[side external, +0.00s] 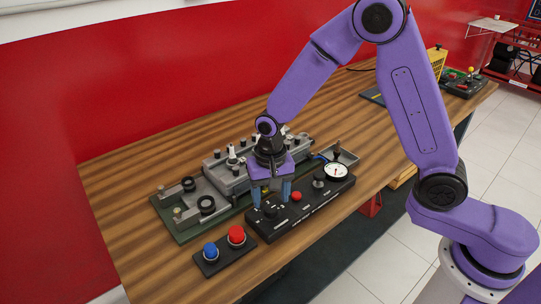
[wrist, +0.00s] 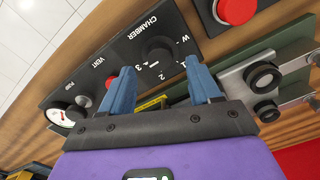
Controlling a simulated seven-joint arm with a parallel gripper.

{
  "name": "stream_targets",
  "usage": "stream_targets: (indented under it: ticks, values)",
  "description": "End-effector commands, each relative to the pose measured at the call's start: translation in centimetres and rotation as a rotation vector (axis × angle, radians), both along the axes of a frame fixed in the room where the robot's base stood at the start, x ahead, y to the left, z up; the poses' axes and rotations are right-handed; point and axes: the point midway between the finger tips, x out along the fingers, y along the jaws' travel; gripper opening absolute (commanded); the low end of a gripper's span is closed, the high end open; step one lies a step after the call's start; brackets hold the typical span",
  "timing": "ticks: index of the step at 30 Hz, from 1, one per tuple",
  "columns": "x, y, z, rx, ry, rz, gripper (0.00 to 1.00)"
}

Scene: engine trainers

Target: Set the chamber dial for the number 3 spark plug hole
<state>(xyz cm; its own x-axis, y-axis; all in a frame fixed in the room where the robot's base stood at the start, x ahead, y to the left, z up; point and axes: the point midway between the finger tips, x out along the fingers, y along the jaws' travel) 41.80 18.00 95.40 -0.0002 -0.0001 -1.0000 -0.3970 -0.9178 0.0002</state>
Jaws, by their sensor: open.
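The chamber dial is a round black knob (side external: 270,210) on a black control panel (side external: 300,208), near the panel's left end. In the wrist view the dial (wrist: 160,53) sits under the word CHAMBER, with the marks W, 2 and 3 readable around it. Its pointer direction is too dark to tell. My gripper (side external: 270,200) is open, its two blue fingers pointing down at either side of the dial. In the wrist view the gripper (wrist: 160,66) has the dial between and just beyond its fingertips, with no clear contact.
The panel also carries a red button (side external: 296,196), a vent knob (side external: 318,181) and a white gauge (side external: 337,172). A box with a blue button (side external: 210,250) and a red button (side external: 236,235) stands at left. A grey engine trainer (side external: 226,172) lies behind. The table's left end is clear.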

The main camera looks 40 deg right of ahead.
Motion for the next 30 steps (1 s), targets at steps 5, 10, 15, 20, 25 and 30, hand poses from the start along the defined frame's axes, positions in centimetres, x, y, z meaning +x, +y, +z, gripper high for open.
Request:
stream_targets:
  ticks: [5,10,15,20,25,30]
  values:
    - [0.2,0.1,3.8,0.004,-0.008,0.000,0.62]
    - [0.1,0.1,7.4,0.004,-0.007,0.000,0.62]
    - [0.1,0.1,10.7,0.003,-0.007,0.000,0.62]
    - [0.1,0.0,12.8,0.002,-0.004,0.000,0.62]
    - [0.0,0.0,13.8,0.001,-0.002,0.000,0.62]
    - [0.0,0.0,13.9,0.001,-0.001,0.000,0.62]
